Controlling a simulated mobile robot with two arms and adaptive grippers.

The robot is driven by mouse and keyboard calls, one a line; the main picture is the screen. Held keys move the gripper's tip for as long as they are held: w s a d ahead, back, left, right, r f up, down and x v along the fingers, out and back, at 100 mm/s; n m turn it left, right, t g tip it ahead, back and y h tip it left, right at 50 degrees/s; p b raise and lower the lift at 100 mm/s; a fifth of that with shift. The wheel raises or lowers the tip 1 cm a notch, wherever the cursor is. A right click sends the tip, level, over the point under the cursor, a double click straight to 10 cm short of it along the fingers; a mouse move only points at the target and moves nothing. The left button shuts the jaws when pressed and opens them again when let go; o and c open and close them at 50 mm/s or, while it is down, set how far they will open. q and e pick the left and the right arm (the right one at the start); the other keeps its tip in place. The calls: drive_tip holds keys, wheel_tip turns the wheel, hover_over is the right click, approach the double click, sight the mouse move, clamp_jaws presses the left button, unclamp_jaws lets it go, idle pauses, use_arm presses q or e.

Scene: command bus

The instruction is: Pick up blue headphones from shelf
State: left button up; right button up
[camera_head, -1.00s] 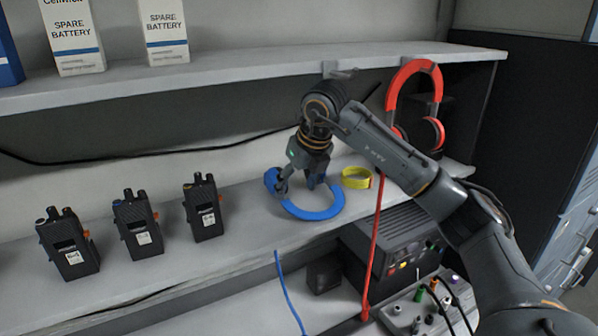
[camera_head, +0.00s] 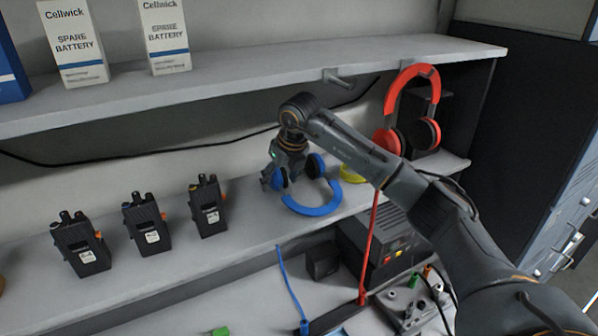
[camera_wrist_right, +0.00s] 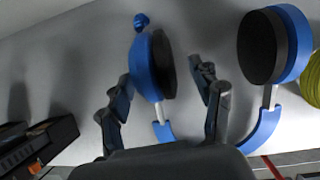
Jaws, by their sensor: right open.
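The blue headphones (camera_head: 318,209) lie on the middle shelf, their band curving toward the front edge. Their right ear cup (camera_head: 316,166) is in the open. My right gripper (camera_head: 277,181) is open at the left ear cup. In the right wrist view, this blue and black ear cup (camera_wrist_right: 146,66) stands between the two spread fingers of my right gripper (camera_wrist_right: 161,76), with gaps visible at both sides. The other ear cup (camera_wrist_right: 293,42) is to the right, outside the fingers. My left gripper is not in view.
Several black radios (camera_head: 147,224) stand to the left on the shelf (camera_head: 240,222). A yellow roll (camera_head: 352,173) is right of the headphones, partly behind my arm. The upper shelf (camera_head: 250,70) carries battery boxes (camera_head: 76,45).

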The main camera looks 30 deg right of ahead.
drive_tip(key=shift+c, duration=0.4)
drive_tip(key=shift+a, duration=0.1)
drive_tip(key=c, duration=0.8)
drive_tip(key=shift+r, duration=0.25)
